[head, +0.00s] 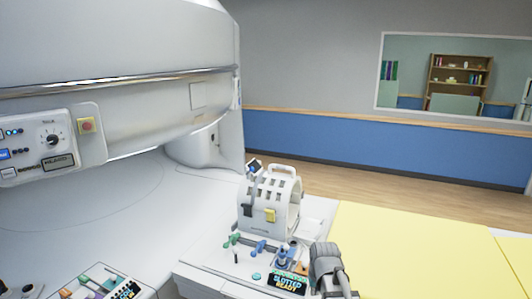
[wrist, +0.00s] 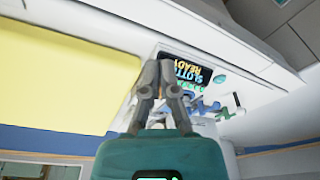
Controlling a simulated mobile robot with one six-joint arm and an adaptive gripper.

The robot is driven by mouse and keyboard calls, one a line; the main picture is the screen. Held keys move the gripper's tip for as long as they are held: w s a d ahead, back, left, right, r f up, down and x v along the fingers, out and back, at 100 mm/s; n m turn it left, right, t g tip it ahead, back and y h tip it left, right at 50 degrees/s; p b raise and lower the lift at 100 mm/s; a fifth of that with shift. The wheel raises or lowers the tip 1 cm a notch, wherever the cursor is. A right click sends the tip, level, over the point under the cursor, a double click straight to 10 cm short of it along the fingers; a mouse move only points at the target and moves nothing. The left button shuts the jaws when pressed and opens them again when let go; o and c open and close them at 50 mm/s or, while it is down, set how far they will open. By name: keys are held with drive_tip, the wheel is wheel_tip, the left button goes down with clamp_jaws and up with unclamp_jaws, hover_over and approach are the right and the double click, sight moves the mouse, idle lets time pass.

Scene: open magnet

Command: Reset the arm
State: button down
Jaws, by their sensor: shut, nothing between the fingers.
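My gripper (wrist: 159,66) shows in the wrist view with its two grey fingers together and nothing between them. In the head view, a grey part of my arm stands at the lower right of the same panel (head: 287,281). The fingers cannot be made out there.
A white slotted coil-like housing (head: 268,205) stands behind blue and green knobs (head: 260,247). A large white magnet body (head: 120,110) fills the left. A yellow pad (head: 410,245) lies to the right. Another control panel (head: 95,287) sits at lower left.

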drive_tip(key=s+d+f+m+g, duration=0.1)
drive_tip(key=s+g, duration=0.1)
drive_tip(key=s, duration=0.9)
drive_tip(key=shift+s+d+f+b, duration=0.2)
drive_tip(key=shift+s+b, duration=0.05)
drive_tip(key=shift+b, duration=0.2)
